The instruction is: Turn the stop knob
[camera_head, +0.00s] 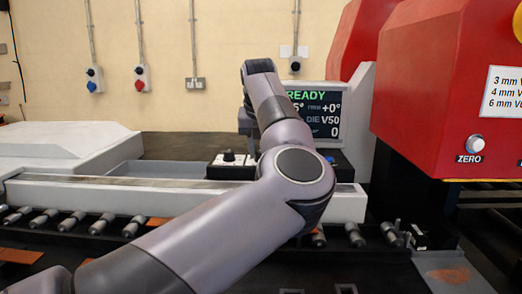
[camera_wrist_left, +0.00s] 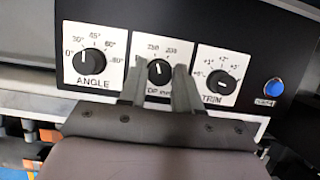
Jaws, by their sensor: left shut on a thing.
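The stop knob (camera_wrist_left: 159,70) is a black round knob with a white pointer line, on the middle white label of the black control panel. In the left wrist view the pointer is near upright, between the printed marks. My left gripper (camera_wrist_left: 160,84) has one finger on each side of this knob and is shut on it. The fingers cover part of the label's lettering. In the head view my left arm hides most of the panel (camera_head: 216,172) and the knob. My right gripper is in neither view.
A screen (camera_head: 325,107) reads READY. A red machine housing (camera_head: 425,90) has a ZERO button (camera_head: 476,144).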

